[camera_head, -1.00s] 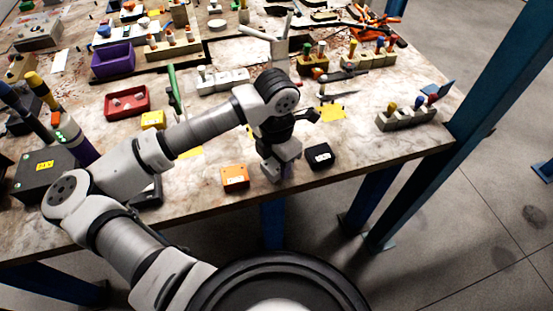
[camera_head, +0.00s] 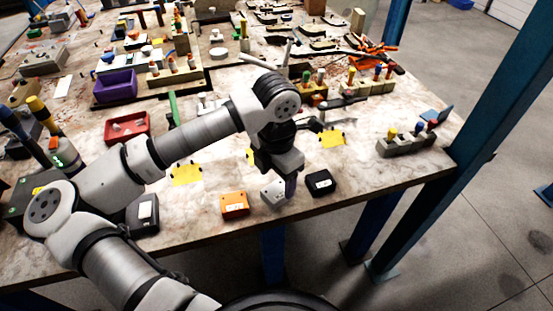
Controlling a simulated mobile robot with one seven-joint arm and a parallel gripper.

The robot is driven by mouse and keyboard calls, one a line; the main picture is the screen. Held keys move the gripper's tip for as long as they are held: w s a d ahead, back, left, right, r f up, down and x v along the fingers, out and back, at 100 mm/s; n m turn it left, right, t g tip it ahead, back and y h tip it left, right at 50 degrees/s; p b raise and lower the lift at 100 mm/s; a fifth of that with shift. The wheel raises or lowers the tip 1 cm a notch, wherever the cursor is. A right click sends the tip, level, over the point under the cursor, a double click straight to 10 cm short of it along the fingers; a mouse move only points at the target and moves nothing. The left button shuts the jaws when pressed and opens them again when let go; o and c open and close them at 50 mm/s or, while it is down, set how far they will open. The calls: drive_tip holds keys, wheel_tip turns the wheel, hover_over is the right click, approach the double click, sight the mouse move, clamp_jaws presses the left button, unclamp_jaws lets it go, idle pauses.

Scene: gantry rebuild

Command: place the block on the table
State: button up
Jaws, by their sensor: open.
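A small grey-white block (camera_head: 272,193) rests on the table (camera_head: 340,210) near its front edge, between an orange box (camera_head: 235,204) and a black box (camera_head: 320,182). My gripper (camera_head: 287,184) points down right beside the block, at its right side in the picture. It is open with nothing seen held. One finger shows; the other is hidden, and I cannot tell whether the finger touches the block.
A grey holder with coloured pegs (camera_head: 408,143) stands at the right edge. A red tray (camera_head: 127,126) and a purple bin (camera_head: 115,86) stand at left. Yellow patches (camera_head: 187,175) lie on the table.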

sight(277, 190)
wheel_tip(277, 190, up, 8)
drive_tip(key=b, duration=0.1)
drive_tip(key=shift+f, duration=0.25)
